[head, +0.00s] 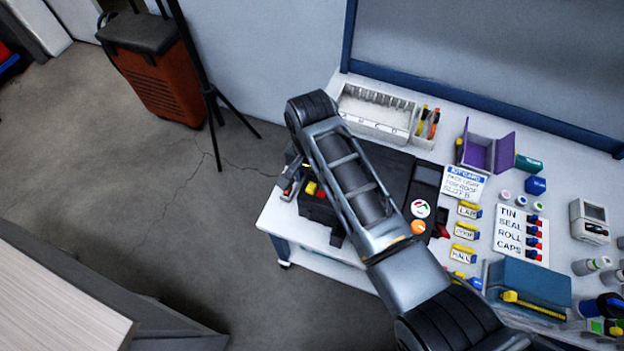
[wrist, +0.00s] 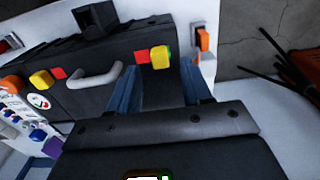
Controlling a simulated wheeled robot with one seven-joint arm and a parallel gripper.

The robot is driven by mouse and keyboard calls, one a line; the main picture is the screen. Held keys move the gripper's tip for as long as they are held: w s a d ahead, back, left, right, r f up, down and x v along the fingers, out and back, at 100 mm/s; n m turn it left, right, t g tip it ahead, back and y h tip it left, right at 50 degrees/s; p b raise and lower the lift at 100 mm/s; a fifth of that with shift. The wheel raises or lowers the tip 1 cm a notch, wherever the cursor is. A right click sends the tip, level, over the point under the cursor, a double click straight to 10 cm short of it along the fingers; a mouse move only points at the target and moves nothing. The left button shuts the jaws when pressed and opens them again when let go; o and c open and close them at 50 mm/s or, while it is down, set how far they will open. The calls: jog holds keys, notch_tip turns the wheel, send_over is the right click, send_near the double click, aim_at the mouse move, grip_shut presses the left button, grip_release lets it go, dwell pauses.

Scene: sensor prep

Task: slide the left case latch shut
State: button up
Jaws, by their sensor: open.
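The black case (wrist: 100,98) lies on the white table; in the head view the case (head: 395,165) is largely covered by my arm. The left latch's yellow slider (wrist: 160,57) sits beside a red block (wrist: 142,57) on the case's edge. The same latch shows as yellow and red bits left of my arm in the head view (head: 311,188). My gripper (wrist: 160,76) is open, with its blue fingers to either side of the yellow slider in the picture. I cannot tell whether they touch it.
The grey case handle (wrist: 95,77) stands beside the left latch. The other latch's yellow slider (wrist: 41,78) is further left in the wrist view. An orange switch (wrist: 203,38) stands right of the case. Label blocks and a blue box (head: 530,283) fill the table's right.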

aim_at(311, 186)
jog(key=shift+f, duration=1.7)
grip_shut()
